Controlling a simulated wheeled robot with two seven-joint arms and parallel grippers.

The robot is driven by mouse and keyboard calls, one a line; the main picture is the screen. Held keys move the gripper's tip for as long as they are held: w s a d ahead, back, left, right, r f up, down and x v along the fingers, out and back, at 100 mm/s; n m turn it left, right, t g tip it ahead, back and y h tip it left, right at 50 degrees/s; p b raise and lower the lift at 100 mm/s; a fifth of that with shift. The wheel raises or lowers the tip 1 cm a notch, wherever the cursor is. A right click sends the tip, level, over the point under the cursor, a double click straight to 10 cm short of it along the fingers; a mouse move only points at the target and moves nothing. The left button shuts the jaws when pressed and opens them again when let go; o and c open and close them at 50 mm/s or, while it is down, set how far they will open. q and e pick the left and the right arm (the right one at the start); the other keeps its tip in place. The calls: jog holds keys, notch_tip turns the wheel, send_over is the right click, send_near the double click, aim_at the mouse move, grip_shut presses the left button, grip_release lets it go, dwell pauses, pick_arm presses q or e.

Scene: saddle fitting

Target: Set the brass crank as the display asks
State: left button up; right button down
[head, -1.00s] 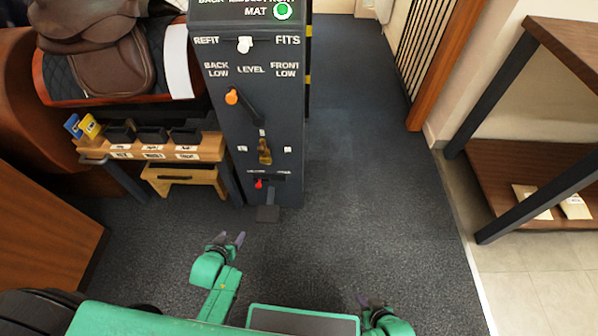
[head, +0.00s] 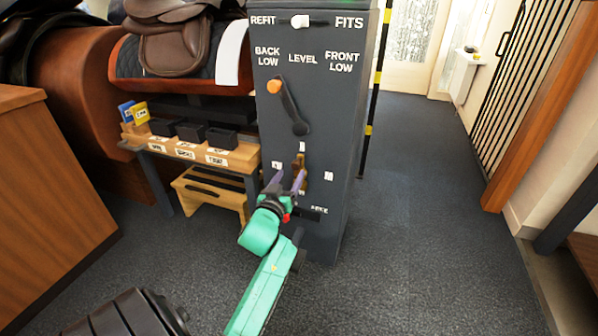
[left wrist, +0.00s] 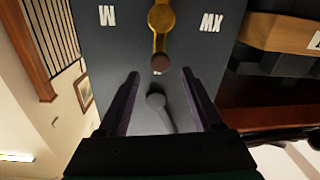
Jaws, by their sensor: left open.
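The brass crank (head: 299,164) is on the front of the dark grey column (head: 335,130), below the lever, with small white label plates around it. The display is out of view. My right gripper is not in view.
A black lever with an orange knob (head: 274,87) stands above the crank, under a white REFIT/FITS switch (head: 300,21). A wooden shelf (head: 236,156) with dark bins and a step stool (head: 215,193) are left of the column. Carpet (head: 410,190) is clear at right.

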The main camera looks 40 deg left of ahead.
aim_at(295, 167)
pick_arm(q)
jog(key=b+x, duration=0.1)
jog(key=x, duration=0.5)
jog(key=shift+s+f, duration=0.1)
jog(key=shift+f, duration=0.05)
jog(key=shift+w+a+b, duration=0.15)
jog(key=shift+w+b, duration=0.15)
jog(key=shift+w, duration=0.1)
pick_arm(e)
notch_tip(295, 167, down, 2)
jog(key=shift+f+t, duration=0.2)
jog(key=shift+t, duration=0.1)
pick_arm(q)
jog(key=c, duration=1)
grip_shut()
